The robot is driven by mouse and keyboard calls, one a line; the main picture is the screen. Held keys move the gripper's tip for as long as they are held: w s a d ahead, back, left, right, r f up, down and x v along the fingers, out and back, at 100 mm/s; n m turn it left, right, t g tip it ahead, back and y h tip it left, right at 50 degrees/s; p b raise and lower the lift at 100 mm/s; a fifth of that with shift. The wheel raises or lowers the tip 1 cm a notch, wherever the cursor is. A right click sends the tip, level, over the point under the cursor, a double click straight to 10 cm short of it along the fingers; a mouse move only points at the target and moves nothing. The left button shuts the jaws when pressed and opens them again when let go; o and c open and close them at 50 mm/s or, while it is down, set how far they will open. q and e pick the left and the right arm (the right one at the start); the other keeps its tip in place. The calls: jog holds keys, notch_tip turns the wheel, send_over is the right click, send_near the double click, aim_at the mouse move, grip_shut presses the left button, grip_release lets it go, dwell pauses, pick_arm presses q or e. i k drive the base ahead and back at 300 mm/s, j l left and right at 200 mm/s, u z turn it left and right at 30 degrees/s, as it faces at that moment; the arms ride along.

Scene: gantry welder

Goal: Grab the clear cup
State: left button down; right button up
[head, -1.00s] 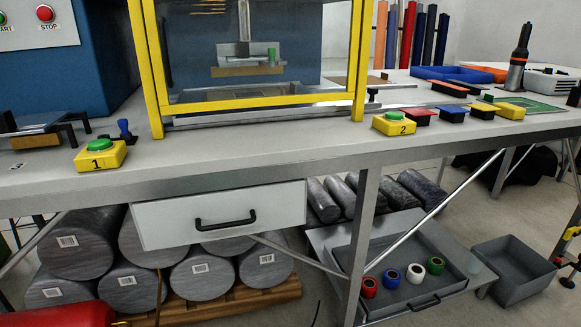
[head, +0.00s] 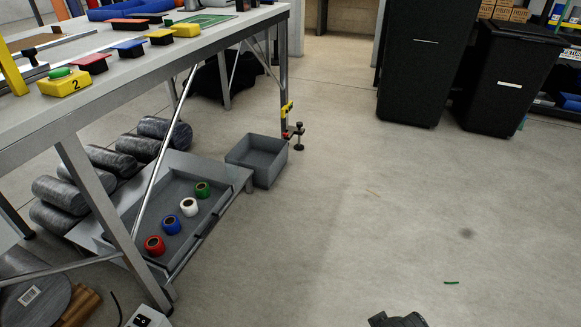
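I cannot make out a clear cup with certainty in the head view. The grey tray (head: 178,216) under the workbench holds a red roll (head: 154,246), a blue roll (head: 171,224), a white roll (head: 189,207) and a green roll (head: 202,190) in a row. A small dark part shows at the bottom edge, right of the middle; it looks like part of my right gripper (head: 398,320). Its fingertips are cut off by the frame, so its opening cannot be seen. My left gripper is not in view.
The workbench (head: 110,82) fills the upper left, with yellow button box 2 (head: 64,86) on it. An empty grey bin (head: 257,160) stands on the floor beside the tray. Black bins (head: 422,60) stand at the back right. The floor (head: 400,210) between is largely clear.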

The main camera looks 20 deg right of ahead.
aim_at(232, 169)
jog(key=i+l+u, duration=0.15)
jog(key=u, duration=0.4)
jog(key=i+l+u, duration=0.35)
jog(key=l, duration=0.3)
jog(key=i+l+u, duration=0.2)
jog(key=l, duration=0.15)
jog(key=i+l, duration=0.1)
jog(key=l, duration=0.35)
jog(key=i+l+u, duration=0.1)
jog(key=l, duration=0.35)
jog(key=i+l, duration=0.15)
jog(key=l, duration=0.3)
jog(key=i+l+u, duration=0.15)
jog(key=l, duration=0.75)
jog(key=i+u, duration=0.05)
